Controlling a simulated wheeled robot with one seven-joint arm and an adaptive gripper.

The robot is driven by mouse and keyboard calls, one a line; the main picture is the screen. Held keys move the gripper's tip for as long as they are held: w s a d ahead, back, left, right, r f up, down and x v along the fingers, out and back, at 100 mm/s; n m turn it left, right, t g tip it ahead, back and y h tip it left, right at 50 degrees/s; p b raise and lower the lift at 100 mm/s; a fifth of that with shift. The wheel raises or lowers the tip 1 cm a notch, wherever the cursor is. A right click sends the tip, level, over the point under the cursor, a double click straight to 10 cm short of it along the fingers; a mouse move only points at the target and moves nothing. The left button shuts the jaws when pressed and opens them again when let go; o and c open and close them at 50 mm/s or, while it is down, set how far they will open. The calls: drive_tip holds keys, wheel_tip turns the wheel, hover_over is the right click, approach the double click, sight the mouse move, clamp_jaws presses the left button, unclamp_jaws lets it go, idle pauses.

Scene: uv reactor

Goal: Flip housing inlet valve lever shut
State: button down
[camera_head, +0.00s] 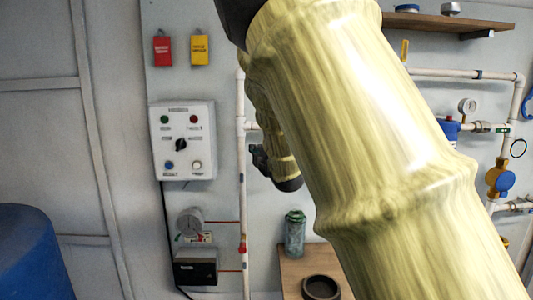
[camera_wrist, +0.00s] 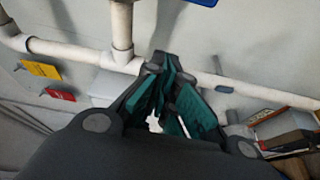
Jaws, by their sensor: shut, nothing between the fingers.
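In the wrist view my gripper (camera_wrist: 160,62) is shut and empty, its teal-padded fingers together in front of a white pipe run (camera_wrist: 270,94). I cannot tell whether the fingertips touch the pipe. In the head view my pale yellow arm fills the middle, and a dark part near its end shows at the left edge of the arm. The housing inlet valve lever cannot be surely made out. A small upright yellow piece (camera_head: 404,50) on the wall right of the arm may be a lever. The arm hides much of the pipework.
A control box (camera_head: 183,141) hangs left of a vertical white pipe (camera_head: 241,200). A green-lidded jar (camera_head: 294,235) stands on a wooden bench. A blue drum (camera_head: 30,255) is at lower left.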

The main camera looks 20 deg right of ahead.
drive_tip(key=s+d+b, duration=0.1)
drive_tip(key=s+b, duration=0.1)
drive_tip(key=s, duration=0.7)
drive_tip(key=shift+s, duration=0.35)
